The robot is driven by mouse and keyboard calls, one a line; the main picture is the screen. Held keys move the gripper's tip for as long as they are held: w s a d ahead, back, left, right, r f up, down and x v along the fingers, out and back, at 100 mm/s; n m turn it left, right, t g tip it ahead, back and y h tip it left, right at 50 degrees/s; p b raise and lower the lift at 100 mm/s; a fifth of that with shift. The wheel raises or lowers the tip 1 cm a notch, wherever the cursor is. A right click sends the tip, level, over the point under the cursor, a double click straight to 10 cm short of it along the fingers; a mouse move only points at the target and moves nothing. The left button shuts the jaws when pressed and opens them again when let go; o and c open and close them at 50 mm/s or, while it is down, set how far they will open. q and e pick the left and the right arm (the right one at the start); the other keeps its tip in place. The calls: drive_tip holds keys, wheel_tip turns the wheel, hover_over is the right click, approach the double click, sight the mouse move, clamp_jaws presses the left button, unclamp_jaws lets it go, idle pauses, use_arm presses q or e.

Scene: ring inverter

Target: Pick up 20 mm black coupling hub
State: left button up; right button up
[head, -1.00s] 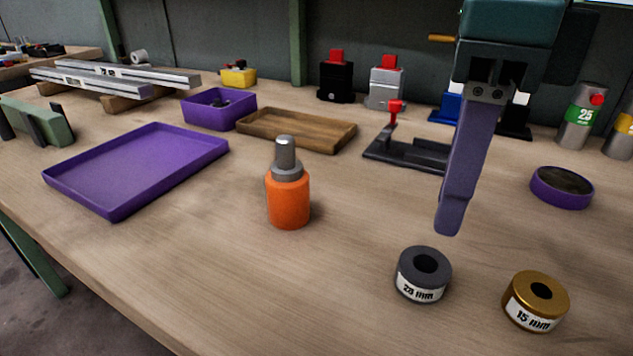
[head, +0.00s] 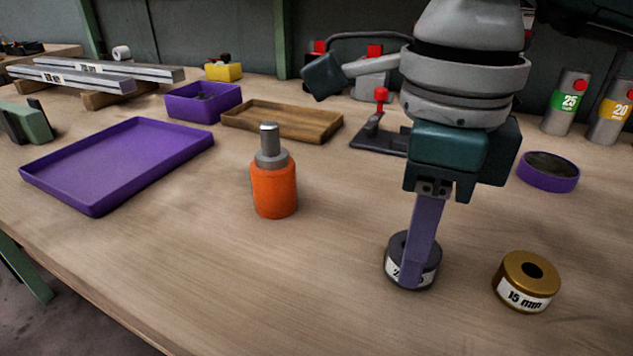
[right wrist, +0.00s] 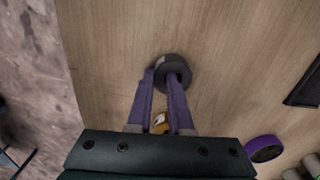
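The black coupling hub (head: 397,246) stands on the wooden table at front right. Its white label (head: 393,271) is partly covered by a purple finger of my right gripper (head: 411,284). In the right wrist view the two fingers (right wrist: 160,76) reach down to the hub (right wrist: 184,68) with a gap between them. One tip is at the hub's left edge and the other is over its middle, near the hole. I cannot tell whether they touch it. My left gripper is not in view.
A gold 15 mm hub (head: 515,267) stands just right of the black one. An orange bottle-shaped part (head: 273,190) stands to the left, with a purple tray (head: 110,205) beyond it. A purple round dish (head: 547,178) sits behind. The table front left of the hub is clear.

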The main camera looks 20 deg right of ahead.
clamp_jaws()
idle(0.8)
idle(0.5)
